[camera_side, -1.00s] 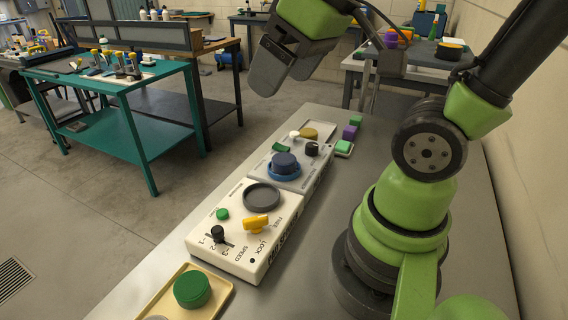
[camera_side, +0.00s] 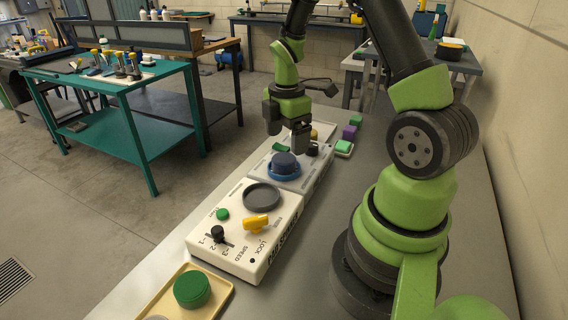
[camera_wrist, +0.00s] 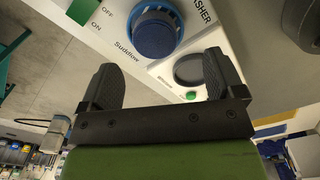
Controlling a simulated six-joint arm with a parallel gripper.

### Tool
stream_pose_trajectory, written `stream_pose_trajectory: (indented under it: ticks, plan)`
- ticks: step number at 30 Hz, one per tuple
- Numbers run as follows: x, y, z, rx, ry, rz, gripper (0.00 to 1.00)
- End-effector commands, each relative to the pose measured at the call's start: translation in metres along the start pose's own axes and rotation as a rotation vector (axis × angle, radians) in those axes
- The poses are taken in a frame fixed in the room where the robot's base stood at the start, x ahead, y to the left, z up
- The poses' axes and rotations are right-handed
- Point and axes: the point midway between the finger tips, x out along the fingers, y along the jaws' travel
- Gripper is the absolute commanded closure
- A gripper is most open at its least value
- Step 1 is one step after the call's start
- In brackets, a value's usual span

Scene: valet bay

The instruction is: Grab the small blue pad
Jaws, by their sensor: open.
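A round blue pad (camera_side: 286,160) sits in a blue ring (camera_side: 271,173) on the grey panel in the side view. My gripper (camera_side: 287,138) is open and empty, pointing down just above and behind the blue pad. In the wrist view its two fingertips (camera_wrist: 161,68) are apart, with the pad beyond them.
A white panel (camera_side: 284,211) with a grey dish (camera_side: 262,196), yellow knob (camera_side: 255,223) and black lever (camera_side: 217,233) stands in front. A tan tray (camera_side: 222,297) holds a green pad (camera_side: 192,289). Purple (camera_side: 349,132) and green blocks sit behind, right.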

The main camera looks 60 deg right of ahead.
Motion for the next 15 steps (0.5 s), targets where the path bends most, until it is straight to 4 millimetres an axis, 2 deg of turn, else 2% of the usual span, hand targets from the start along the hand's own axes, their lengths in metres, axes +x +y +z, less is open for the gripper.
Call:
stream_pose_trajectory:
  ticks: [5, 12, 15]
  plan:
    - [0.014, 0.001, -0.001, 0.002, 0.001, -0.002, 0.12]
    - [0.048, 0.006, -0.002, 0.003, 0.001, -0.004, 0.12]
    - [0.056, 0.006, -0.002, 0.002, 0.0, -0.001, 0.12]
